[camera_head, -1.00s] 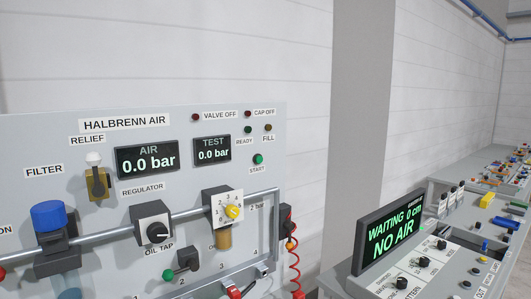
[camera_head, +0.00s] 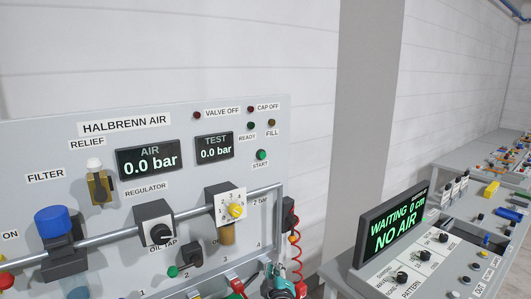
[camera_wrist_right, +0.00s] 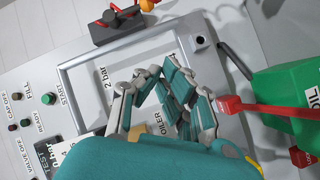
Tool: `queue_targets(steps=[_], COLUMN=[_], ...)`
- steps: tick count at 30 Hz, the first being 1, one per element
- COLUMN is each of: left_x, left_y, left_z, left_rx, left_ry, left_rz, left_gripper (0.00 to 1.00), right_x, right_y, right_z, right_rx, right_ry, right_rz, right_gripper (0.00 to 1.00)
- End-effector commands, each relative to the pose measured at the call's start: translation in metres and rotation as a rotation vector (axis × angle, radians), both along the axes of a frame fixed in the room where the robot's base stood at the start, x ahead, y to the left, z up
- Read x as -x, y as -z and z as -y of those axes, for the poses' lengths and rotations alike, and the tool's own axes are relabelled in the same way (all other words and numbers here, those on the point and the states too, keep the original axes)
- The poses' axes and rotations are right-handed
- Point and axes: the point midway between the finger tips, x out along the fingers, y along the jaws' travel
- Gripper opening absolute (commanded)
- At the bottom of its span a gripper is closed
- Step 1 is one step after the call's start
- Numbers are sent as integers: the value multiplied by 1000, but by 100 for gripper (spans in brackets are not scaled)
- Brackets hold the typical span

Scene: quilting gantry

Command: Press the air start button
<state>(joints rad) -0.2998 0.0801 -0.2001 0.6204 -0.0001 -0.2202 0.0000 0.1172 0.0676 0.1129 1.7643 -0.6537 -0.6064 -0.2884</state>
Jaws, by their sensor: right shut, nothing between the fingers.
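The air start button (camera_head: 261,154) is a small round green button on the upright Halbrenn Air panel (camera_head: 270,112), above its START label. It also shows in the right wrist view (camera_wrist_right: 48,98), at the left by the START label. My right gripper (camera_head: 279,282), teal and grey, is at the bottom edge of the head view, well below the button and apart from it. In the right wrist view its fingers (camera_wrist_right: 166,88) are shut and empty, in front of the panel's lower right part. My left gripper is not in view.
The AIR display (camera_head: 147,159) and TEST display (camera_head: 214,148) read 0.0 bar. A grey pipe (camera_head: 185,214) crosses the panel below the button. A red coiled hose (camera_head: 296,256) hangs at its right edge. A console screen (camera_head: 392,226) reading NO AIR stands farther right.

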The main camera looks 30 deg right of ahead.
Motion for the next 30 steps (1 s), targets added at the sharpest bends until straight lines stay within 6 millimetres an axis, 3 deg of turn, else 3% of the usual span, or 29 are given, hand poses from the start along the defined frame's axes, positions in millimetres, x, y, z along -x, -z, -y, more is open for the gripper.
queue_targets(steps=[1,9,15,21,30], left_x=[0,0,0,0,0], left_y=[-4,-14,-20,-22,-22], left_z=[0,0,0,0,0], left_rx=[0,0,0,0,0], left_ry=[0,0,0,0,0], left_rz=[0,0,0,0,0], left_gripper=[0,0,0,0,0], right_x=[-8,-29,-31,-28,-27], right_y=[-27,-154,-232,-271,-278], right_z=[7,36,50,56,58], right_rx=[42,290,447,534,550], right_ry=[9,69,124,158,166], right_rz=[39,213,301,341,347], right_gripper=[0,0,0,0,0])
